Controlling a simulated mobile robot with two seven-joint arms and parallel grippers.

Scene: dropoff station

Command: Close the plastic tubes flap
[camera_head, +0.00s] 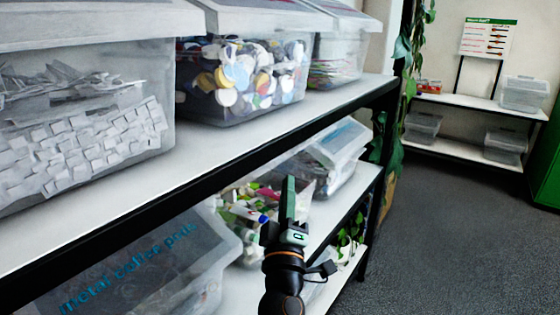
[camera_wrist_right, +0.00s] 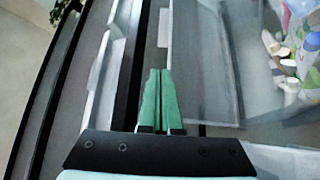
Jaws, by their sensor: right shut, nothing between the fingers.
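A clear bin with colourful, tube-like items (camera_head: 238,204) stands on the lower shelf; no label on it is readable. My right gripper (camera_head: 289,185), with green fingers, is shut and empty in front of its right side. In the right wrist view the shut fingers (camera_wrist_right: 159,78) point up the picture, beside a clear plastic panel (camera_wrist_right: 205,65). Colourful items (camera_wrist_right: 297,45) show behind clear plastic at the right. I cannot tell whether that panel is the flap, or whether the fingers touch it. My left gripper is not in view.
A bin lettered "metal coffee pods" (camera_head: 135,270) stands left on the lower shelf, and another clear bin (camera_head: 345,150) to the right. The upper shelf's black edge (camera_head: 200,180) runs above the gripper. The grey floor (camera_head: 450,235) is clear at right.

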